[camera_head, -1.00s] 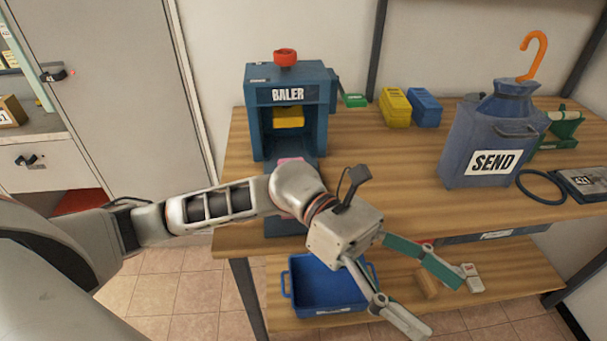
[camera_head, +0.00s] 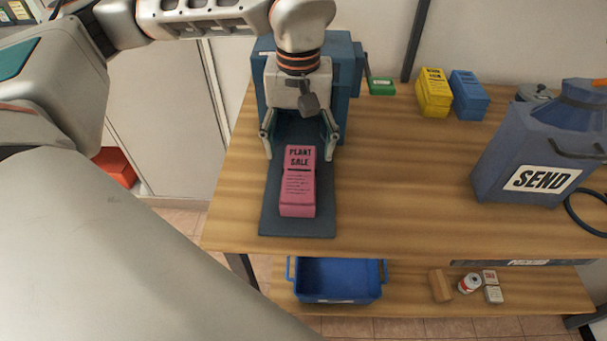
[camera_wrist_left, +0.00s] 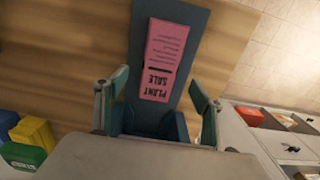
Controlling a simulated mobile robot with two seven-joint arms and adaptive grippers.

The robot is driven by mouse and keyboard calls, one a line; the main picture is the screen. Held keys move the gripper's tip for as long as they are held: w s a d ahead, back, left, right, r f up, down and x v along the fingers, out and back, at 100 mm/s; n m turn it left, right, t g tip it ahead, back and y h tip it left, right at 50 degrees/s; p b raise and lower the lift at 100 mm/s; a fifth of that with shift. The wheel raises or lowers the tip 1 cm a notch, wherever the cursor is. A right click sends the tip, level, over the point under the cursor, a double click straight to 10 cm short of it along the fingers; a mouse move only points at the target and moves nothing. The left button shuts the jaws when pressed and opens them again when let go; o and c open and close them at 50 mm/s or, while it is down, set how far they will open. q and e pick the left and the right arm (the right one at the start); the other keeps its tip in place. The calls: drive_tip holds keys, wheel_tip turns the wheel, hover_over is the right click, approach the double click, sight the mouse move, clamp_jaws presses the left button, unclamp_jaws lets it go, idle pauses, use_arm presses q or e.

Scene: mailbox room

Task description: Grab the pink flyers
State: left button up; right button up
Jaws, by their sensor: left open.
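The pink flyers (camera_head: 298,185) lie as a stack marked "PLANT SALE" on the dark tongue (camera_head: 270,215) in front of the blue baler (camera_head: 345,75). They also show in the left wrist view (camera_wrist_left: 160,60). My left gripper (camera_head: 299,150) is open, at the far end of the stack, with one finger to each side of it. The fingers look clear of the flyers, and nothing is held. My left gripper hides much of the baler. My right gripper is not in view.
The blue SEND container (camera_head: 530,160) stands at the right of the table. Yellow (camera_head: 433,95) and blue (camera_head: 469,97) stacks and a green block (camera_head: 382,86) are at the back. A blue bin (camera_head: 338,280) sits on the lower shelf. The middle of the tabletop is clear.

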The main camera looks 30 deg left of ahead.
sight(300, 171)
use_arm(q)
wheel_tip(300, 171, down, 7)
drive_tip(key=shift+f+b, duration=0.1)
drive_tip(key=shift+b, duration=0.25)
drive_tip(key=c, duration=1.5)
